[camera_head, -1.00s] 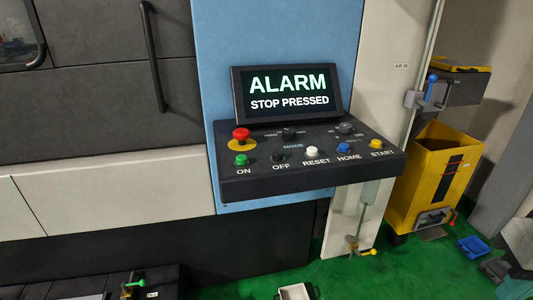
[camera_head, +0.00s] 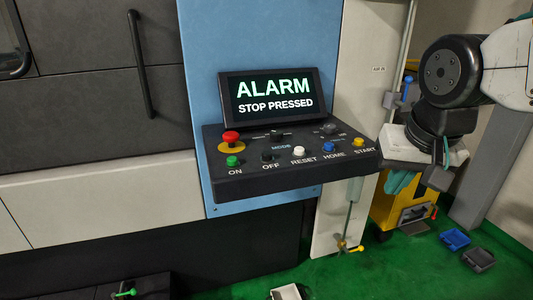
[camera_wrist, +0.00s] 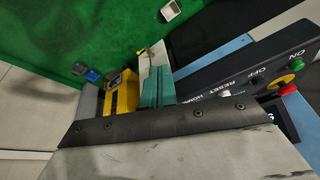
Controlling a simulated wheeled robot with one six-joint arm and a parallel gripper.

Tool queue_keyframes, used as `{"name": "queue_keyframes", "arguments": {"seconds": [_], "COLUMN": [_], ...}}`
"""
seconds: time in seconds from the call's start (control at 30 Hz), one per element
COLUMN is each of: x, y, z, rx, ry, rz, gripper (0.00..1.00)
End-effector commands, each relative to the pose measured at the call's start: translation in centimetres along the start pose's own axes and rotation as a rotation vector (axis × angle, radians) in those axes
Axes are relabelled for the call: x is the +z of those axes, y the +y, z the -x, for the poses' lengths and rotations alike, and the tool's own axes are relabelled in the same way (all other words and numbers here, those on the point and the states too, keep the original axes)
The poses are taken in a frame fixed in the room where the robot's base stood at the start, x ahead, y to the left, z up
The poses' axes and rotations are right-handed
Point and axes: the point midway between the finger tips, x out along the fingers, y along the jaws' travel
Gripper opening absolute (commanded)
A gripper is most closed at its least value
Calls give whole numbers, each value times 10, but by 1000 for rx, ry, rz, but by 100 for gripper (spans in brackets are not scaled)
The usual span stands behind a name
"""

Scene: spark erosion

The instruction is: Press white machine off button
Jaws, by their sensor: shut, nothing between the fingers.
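The machine's control panel (camera_head: 290,180) is a dark sloping box, with the black OFF button (camera_head: 267,156) between the green ON button (camera_head: 233,160) and the white RESET button (camera_head: 299,151).
The red emergency stop (camera_head: 231,138) on its yellow ring, the blue HOME button (camera_head: 329,147) and the yellow START button (camera_head: 359,142) share the panel. The screen (camera_head: 272,98) reads "ALARM STOP PRESSED". A yellow bin (camera_head: 385,208) stands behind my arm. Space before the panel looks clear.

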Motion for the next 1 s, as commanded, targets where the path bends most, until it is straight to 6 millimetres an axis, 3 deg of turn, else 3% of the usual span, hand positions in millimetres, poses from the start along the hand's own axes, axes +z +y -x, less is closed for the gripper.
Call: {"name": "queue_keyframes", "arguments": {"seconds": [0.03,0.2,0.33,0.5,0.67,1.0], "x": [-30,-114,-156,-184,-191,-192], "y": [-24,-107,-168,-222,-241,-241], "z": [-2,-7,-11,-14,-14,-15], "rx": [-24,-141,-245,-343,-378,-380], "ry": [43,190,261,305,317,317], "rz": [-23,-139,-214,-277,-299,-301], "gripper": [0,0,0,0,0,0]}}
